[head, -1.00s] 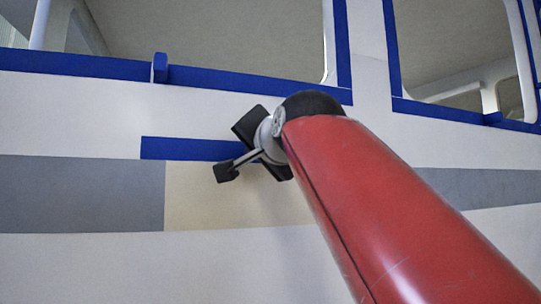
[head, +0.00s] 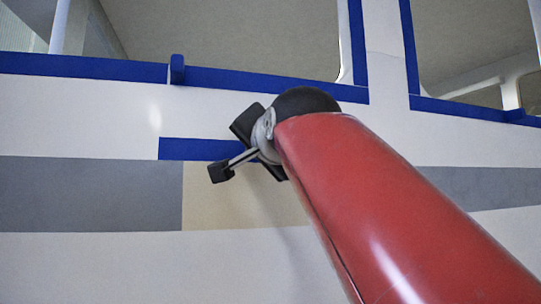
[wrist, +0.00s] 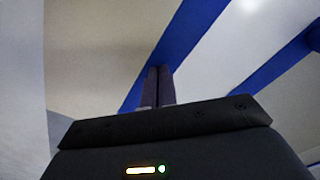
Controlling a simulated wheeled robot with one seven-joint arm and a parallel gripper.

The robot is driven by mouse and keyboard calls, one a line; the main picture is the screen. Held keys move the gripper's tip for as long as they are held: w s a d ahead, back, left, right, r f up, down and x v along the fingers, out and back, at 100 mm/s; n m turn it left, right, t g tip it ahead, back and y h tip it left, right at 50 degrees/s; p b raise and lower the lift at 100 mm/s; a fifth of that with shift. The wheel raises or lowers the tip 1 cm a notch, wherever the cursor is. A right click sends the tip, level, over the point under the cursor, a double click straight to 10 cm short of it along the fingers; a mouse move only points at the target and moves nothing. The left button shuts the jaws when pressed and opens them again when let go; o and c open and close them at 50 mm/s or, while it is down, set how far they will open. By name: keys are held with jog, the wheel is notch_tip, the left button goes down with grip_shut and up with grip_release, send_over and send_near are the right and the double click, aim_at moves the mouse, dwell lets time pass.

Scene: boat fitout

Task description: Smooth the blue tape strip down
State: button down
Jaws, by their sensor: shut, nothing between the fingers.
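The blue tape strip (head: 195,149) runs level on the white wall, along the top edge of a beige patch (head: 235,195). Its left part is bare in the head view; its right part is hidden behind my wrist. In the wrist view the strip (wrist: 190,32) crosses diagonally between the beige patch and white wall. My gripper (wrist: 158,70) is shut and empty, with its fingertips over the strip. I cannot tell whether they touch it.
Blue masking tape (head: 90,66) borders the windows above, with a small raised tab (head: 177,70) on it. A grey band (head: 90,193) lies left of the beige patch, and another grey band (head: 480,187) continues at right. The wall left of my gripper is clear.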

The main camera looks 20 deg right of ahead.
aim_at(221, 151)
jog(key=shift+w+a, duration=0.15)
jog(key=shift+a, duration=1.65)
jog(key=shift+a, duration=0.95)
jog(key=shift+a, duration=1.8)
